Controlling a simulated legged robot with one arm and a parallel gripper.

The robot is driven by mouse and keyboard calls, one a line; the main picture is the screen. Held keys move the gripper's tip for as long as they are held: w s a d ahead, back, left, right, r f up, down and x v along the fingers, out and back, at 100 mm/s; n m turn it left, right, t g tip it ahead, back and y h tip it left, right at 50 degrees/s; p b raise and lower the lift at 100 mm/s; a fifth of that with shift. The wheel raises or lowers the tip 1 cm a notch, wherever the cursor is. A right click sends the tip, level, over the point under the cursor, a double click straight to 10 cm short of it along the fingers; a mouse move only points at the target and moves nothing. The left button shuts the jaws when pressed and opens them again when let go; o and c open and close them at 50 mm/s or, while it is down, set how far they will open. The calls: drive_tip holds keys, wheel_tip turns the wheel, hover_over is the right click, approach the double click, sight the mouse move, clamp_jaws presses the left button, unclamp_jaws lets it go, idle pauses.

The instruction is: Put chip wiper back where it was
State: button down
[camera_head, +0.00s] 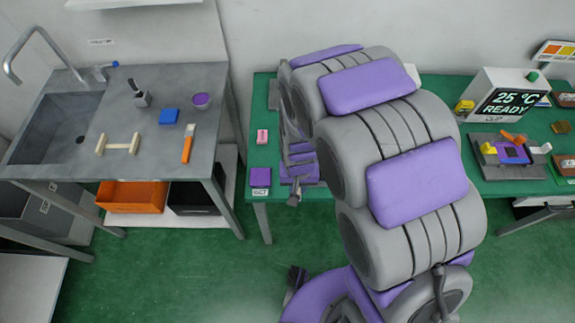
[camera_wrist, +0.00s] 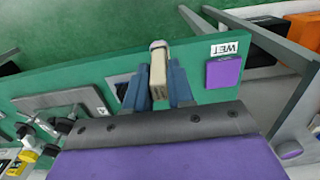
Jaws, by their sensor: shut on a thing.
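In the wrist view my gripper (camera_wrist: 158,80) is shut on a narrow beige block with a pale end, which I take to be the chip wiper (camera_wrist: 158,68). It is held between the two dark blue fingers, over the green table (camera_wrist: 75,80). In the head view my arm hides the fingers and the held thing. A purple pad (camera_wrist: 223,72) with a white WET label (camera_wrist: 225,48) lies on the table to the right of the gripper. It also shows in the head view (camera_head: 260,176), left of my arm.
A grey sink counter (camera_head: 120,170) at the left holds a wooden rack (camera_head: 118,145), an orange-handled brush (camera_head: 188,145), a blue block (camera_head: 169,116) and a purple bowl (camera_head: 202,100). A pink block (camera_head: 262,136) lies on the green table. A 25 °C READY display (camera_head: 510,100) stands right.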

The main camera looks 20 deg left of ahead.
drive_tip(key=w+a+f+b, duration=0.1)
drive_tip(key=w+a, duration=0.1)
drive_tip(key=w+a+f, duration=0.1)
drive_tip(key=w+f, duration=0.1)
drive_tip(key=w, duration=0.1)
drive_tip(key=w+a+f+b, duration=0.1)
drive_tip(key=w+a, duration=0.1)
drive_tip(key=w, duration=0.1)
drive_tip(key=shift+w+a+f+b, duration=0.2)
drive_tip(key=shift+a+f+b, duration=0.05)
drive_tip(key=shift+a+b, duration=0.1)
drive_tip(key=shift+d, duration=0.1)
drive_tip(key=c, duration=1)
unclamp_jaws()
wheel_tip(320, 180, up, 12)
drive_tip(key=p, duration=0.2)
drive_tip(key=shift+p, duration=0.4)
drive_tip(key=shift+r, duration=0.1)
